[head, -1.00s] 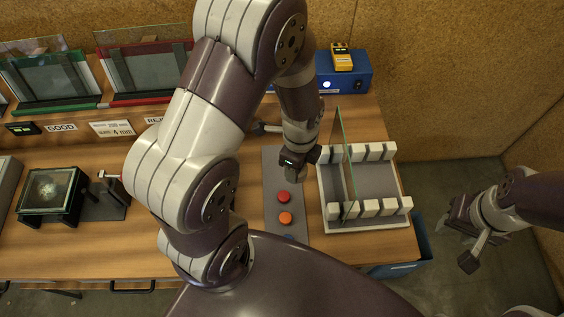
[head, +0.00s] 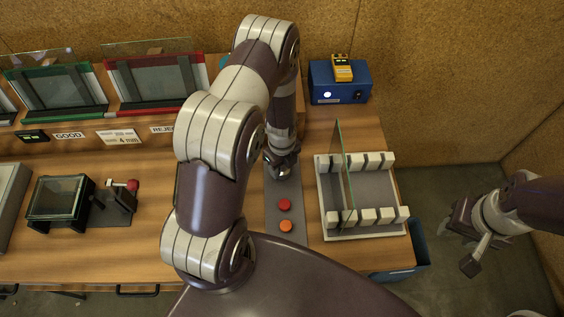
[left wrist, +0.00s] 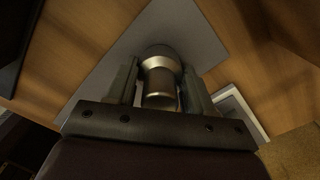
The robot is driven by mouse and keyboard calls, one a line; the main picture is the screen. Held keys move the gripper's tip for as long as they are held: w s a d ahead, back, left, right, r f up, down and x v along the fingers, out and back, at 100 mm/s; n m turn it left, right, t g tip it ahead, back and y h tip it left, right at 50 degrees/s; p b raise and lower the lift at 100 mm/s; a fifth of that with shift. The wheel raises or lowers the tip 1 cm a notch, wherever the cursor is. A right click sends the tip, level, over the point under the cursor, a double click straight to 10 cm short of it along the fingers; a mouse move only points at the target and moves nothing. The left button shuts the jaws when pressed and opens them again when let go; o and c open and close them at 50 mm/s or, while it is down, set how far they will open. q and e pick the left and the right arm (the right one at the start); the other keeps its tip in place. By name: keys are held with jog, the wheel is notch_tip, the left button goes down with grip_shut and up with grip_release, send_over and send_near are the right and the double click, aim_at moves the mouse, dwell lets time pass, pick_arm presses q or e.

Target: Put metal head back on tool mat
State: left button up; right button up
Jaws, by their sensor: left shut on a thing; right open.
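My left gripper (head: 281,172) is over the back part of the grey tool mat (head: 285,240), on the middle of the bench. In the left wrist view its fingers are shut on the metal head (left wrist: 160,78), a short silvery cylinder with a wider, darker far end. The grey mat (left wrist: 195,38) spreads behind and below the head in that view. I cannot tell whether the head touches the mat. A red button (head: 284,204) and an orange button (head: 286,226) sit on the mat's front part. My right gripper (head: 468,250) is open and empty, off the bench at the right.
A white slotted rack (head: 362,237) with an upright glass pane (head: 346,170) stands right of the mat. A blue box (head: 340,82) is behind it. A black fixture (head: 58,200) and red-knobbed clamp (head: 133,186) are at left. Framed panes line the back left.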

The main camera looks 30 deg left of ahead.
pick_arm(q)
jog(key=shift+w+f, duration=0.1)
jog(key=shift+f, duration=0.2)
jog(key=o, duration=1.4)
jog(key=shift+r, duration=0.15)
